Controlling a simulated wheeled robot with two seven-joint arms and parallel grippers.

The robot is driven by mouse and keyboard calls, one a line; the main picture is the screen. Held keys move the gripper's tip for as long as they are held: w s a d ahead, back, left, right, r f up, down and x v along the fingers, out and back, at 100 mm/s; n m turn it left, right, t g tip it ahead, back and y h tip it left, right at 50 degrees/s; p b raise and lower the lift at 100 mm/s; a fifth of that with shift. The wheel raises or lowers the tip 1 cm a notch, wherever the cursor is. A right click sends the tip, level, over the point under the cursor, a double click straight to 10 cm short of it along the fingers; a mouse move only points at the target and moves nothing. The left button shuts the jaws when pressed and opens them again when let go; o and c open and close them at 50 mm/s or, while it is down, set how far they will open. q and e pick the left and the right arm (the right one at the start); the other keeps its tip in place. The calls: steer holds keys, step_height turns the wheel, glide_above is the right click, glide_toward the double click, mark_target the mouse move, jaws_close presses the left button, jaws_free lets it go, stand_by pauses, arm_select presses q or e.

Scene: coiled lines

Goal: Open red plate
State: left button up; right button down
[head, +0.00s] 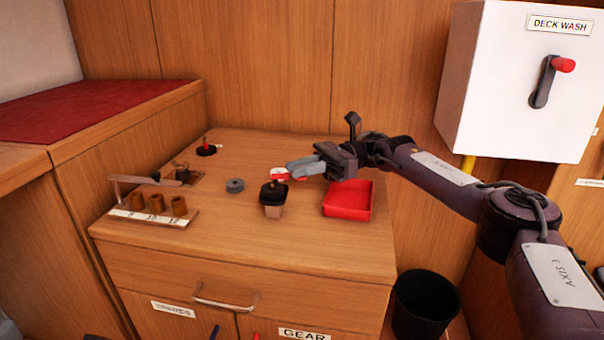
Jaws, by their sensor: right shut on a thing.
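My right gripper (296,169) reaches in from the right over the cabinet top. It is shut on a small red-and-white piece (284,175) at its fingertips, partly hidden by the fingers. I cannot tell whether this piece is the red plate. Just below and left of it is a dark, round-topped item on a tan block (272,197). A bright red square tray (348,202) lies to the right, below my gripper and apart from it. A black disc with a red upright post (206,148) stands at the back left. My left gripper is not in view.
A grey ring (235,185) lies mid-cabinet. A wooden rack with brown cups (158,206) stands at the left. A white DECK WASH box (508,85) with a red-knobbed lever hangs at the right. A black bin (424,305) stands below. The cabinet's front top is clear.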

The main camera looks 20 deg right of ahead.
steer(key=shift+w+n+g+b, duration=0.25)
steer(key=shift+n+g+b, duration=0.35)
steer(key=shift+g, duration=0.3)
steer(key=c, duration=1.5)
jaws_free()
steer(key=shift+o, duration=0.2)
steer(key=shift+d, duration=0.1)
